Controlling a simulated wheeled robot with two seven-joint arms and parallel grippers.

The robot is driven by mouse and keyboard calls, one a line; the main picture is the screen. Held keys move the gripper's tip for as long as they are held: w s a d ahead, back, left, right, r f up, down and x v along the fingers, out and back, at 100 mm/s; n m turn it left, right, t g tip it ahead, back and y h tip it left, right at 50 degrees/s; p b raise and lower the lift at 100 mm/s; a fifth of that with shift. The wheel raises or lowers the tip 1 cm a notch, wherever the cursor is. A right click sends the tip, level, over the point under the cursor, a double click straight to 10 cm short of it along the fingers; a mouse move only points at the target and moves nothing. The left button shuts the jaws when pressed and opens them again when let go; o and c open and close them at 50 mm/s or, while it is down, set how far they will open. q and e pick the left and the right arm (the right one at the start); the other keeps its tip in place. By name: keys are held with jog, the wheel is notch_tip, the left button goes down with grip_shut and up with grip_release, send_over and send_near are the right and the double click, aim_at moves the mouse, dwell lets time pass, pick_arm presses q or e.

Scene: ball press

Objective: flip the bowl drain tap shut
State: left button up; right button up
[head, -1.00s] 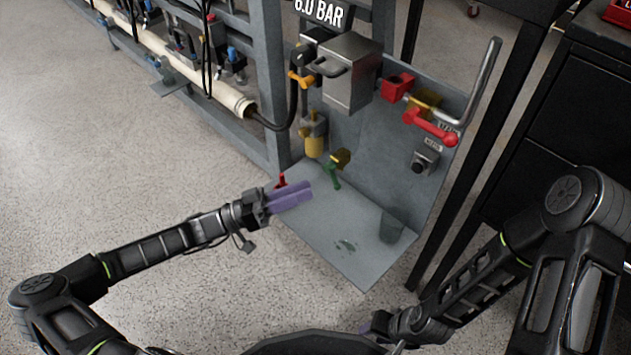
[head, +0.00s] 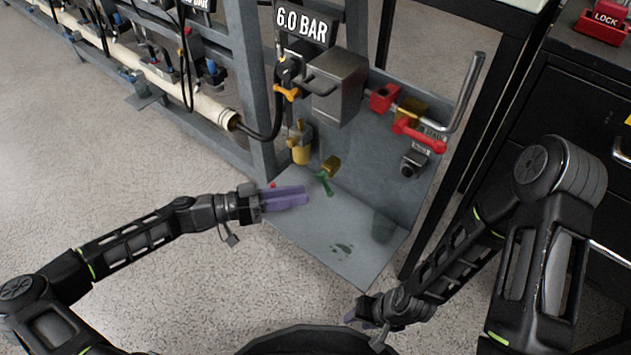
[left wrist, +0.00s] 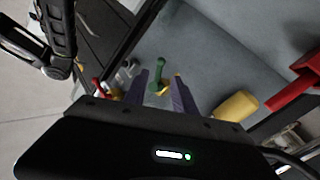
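A small tap with a green lever (head: 326,184) and a brass body (head: 331,164) sits low on the grey panel, beside and below the yellow bowl (head: 301,154). I cannot tell by label whether it is the bowl drain tap. My left gripper (head: 307,196) has its purple fingers just left of the green lever. In the left wrist view the green lever (left wrist: 160,68) shows beyond and between the spread fingers (left wrist: 161,80), with nothing held. A small red knob (head: 273,185) shows just behind the left fingers. My right gripper (head: 352,317) is low at the front, its finger gap unclear.
A red lever (head: 420,136) and a red block (head: 384,97) are on the panel's upper right. A grey box (head: 340,88) hangs above the bowl. The tray's middle is mostly clear.

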aim_at(328, 190)
pick_arm(q)
jog(key=shift+d+f, duration=0.1)
jog(key=shift+d, duration=0.15)
jog(key=b+x, duration=0.2)
jog(key=x, duration=0.5)
jog(key=shift+w+d, duration=0.1)
jog(key=shift+d, duration=0.15)
grip_shut()
dwell(0.3)
